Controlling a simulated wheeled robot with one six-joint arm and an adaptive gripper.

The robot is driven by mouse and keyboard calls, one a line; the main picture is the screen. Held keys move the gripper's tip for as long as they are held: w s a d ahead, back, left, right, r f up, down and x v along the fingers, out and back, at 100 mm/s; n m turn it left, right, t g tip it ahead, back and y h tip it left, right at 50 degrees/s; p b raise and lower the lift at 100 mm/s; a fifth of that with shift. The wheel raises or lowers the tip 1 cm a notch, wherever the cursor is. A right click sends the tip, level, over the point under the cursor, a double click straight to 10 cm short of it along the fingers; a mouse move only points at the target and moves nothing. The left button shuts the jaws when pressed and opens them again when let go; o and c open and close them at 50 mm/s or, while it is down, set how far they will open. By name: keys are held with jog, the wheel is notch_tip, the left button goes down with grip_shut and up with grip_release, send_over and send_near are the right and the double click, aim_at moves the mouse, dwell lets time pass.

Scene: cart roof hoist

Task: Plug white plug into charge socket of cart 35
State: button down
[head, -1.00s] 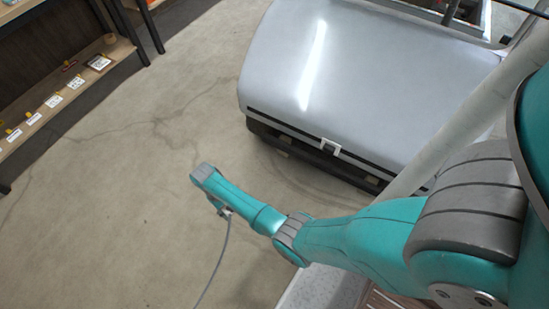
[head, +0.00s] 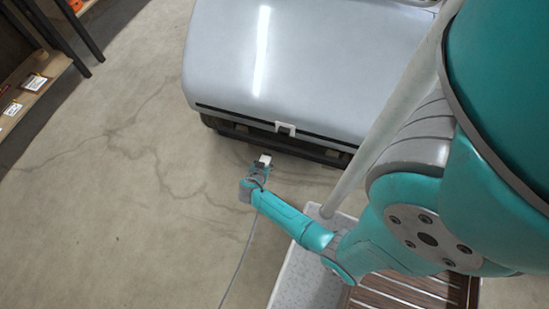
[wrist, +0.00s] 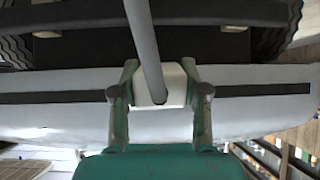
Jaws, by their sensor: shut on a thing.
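My gripper (head: 263,166) is shut on the white plug (head: 266,158), in front of the cart. In the wrist view the plug (wrist: 176,84) sits between both fingers, with a grey cable (wrist: 143,40) running from it across the picture. The cart (head: 300,60) has a rounded grey-silver body with a black strip along its front edge. A white fitting (head: 285,128) shows on that strip, up and right of the plug in the head view; I cannot tell for sure that it is the charge socket. The plug appears apart from it. No number 35 is readable.
The cable (head: 238,262) trails down across the floor side of the head view. A dark bumper (head: 275,143) juts below the cart's front. Shelves (head: 30,90) stand at far left. The concrete floor between is clear.

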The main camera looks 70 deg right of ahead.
jog(key=s+d+r+h, duration=0.2)
jog(key=s+h, duration=0.1)
jog(key=shift+s+d+r+m, duration=0.2)
jog(key=shift+d+m, duration=0.2)
jog(key=shift+a, duration=0.1)
jog(key=shift+w+d+f, duration=0.1)
jog(key=shift+d, duration=1.35)
jog(key=shift+w+d, duration=0.1)
jog(key=shift+d, duration=1.35)
jog(key=shift+w+d, duration=0.15)
jog(key=shift+d, duration=1.45)
jog(key=c, duration=0.5)
grip_release()
